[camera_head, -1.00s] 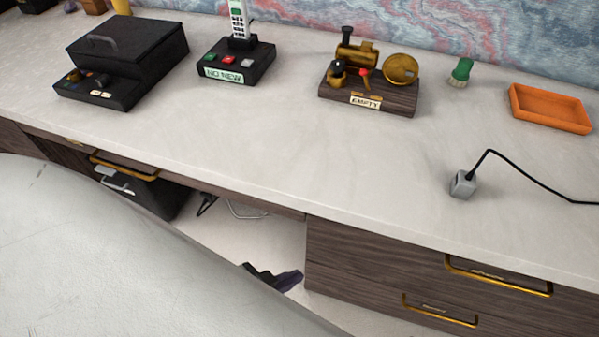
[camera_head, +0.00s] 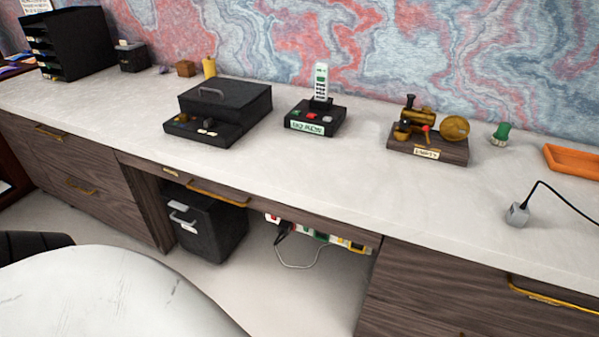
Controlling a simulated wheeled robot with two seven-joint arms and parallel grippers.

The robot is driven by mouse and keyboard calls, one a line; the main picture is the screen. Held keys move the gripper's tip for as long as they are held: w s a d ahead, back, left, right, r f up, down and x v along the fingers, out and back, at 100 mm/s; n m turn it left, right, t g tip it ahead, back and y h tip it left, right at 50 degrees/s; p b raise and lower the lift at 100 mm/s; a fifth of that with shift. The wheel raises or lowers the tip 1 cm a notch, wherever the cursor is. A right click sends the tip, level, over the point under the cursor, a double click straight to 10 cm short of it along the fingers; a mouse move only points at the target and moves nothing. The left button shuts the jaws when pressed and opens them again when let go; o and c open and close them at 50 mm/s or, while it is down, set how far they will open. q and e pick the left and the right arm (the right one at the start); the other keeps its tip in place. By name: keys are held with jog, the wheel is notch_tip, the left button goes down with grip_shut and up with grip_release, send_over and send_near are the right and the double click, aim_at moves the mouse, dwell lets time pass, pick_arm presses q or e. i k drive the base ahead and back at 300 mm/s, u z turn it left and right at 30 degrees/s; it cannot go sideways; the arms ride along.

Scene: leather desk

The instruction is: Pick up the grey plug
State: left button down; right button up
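The grey plug (camera_head: 517,214) is a small grey block on the light desktop, near the front edge at the right of the view. A thin black cord rises from it and runs off the right edge. Neither of my grippers shows in this view, and nothing is seen touching the plug.
On the desk (camera_head: 320,170) stand a black box (camera_head: 225,100), a phone on its base (camera_head: 318,115), a brass device (camera_head: 430,135), a green brush (camera_head: 501,133) and an orange tray (camera_head: 572,160). Below are a black bin (camera_head: 207,225) and a power strip (camera_head: 322,237). The desktop around the plug is clear.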

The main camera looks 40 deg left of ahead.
aim_at(519, 213)
jog(key=u, duration=1.2)
jog(key=i, duration=0.5)
jog(key=u, duration=2)
jog(key=k, duration=0.75)
jog(key=z, duration=1.55)
jog(key=i, duration=0.45)
jog(key=u, duration=0.05)
